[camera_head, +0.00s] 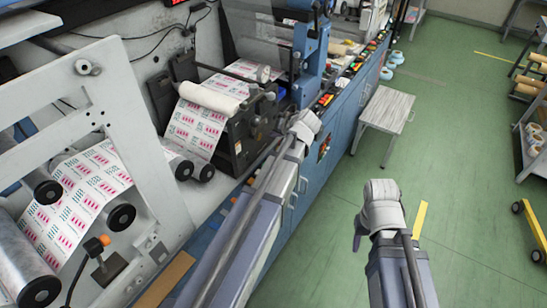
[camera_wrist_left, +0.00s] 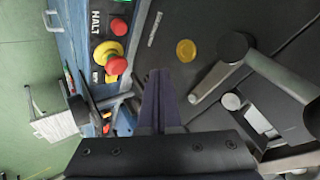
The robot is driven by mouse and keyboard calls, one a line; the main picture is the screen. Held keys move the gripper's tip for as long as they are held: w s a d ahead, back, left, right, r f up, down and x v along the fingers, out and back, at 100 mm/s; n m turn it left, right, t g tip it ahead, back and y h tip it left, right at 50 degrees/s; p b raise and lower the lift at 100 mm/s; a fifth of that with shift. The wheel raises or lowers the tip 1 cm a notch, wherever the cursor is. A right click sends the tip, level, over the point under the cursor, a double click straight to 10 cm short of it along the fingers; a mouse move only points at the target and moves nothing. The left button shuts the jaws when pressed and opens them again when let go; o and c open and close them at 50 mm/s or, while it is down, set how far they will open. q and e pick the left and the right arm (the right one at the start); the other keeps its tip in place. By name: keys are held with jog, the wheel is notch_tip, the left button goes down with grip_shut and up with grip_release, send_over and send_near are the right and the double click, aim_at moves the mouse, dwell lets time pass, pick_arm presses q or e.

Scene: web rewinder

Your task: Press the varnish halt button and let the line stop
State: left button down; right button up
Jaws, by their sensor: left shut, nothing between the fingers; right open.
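My left gripper (camera_head: 304,124) reaches to the blue machine bench, beside the control strip. In the left wrist view its fingers (camera_wrist_left: 159,80) are shut with nothing between them. A red button (camera_wrist_left: 119,27) stands beside a label reading HALT, up and left of the fingertips. Just below it is a red mushroom button on a yellow collar (camera_wrist_left: 108,56). The fingers look apart from both buttons. I cannot read a varnish label. My right gripper (camera_head: 380,207) hangs over the green floor, empty and away from the bench; its fingers are mostly hidden.
A printed web (camera_head: 195,128) runs over rollers left of my left arm. A yellow disc (camera_wrist_left: 186,50) lies right of the fingertips. A small grey-topped stool (camera_head: 387,109) stands beside the bench. Racks with rolls (camera_head: 531,88) are at right. The floor between is clear.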

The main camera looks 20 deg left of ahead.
pick_arm(q)
notch_tip(320, 180, down, 8)
jog(key=b, duration=0.7)
jog(key=shift+r, duration=0.25)
dwell(1.3)
jog(key=shift+f+b, duration=0.35)
jog(key=shift+f, duration=0.05)
jog(key=shift+f+b, duration=0.5)
jog(key=shift+f, duration=0.05)
dwell(0.7)
jog(key=shift+r, duration=0.1)
jog(key=shift+r+p, duration=0.9)
jog(key=shift+p, duration=0.05)
notch_tip(320, 180, up, 5)
jog(key=p, duration=0.5)
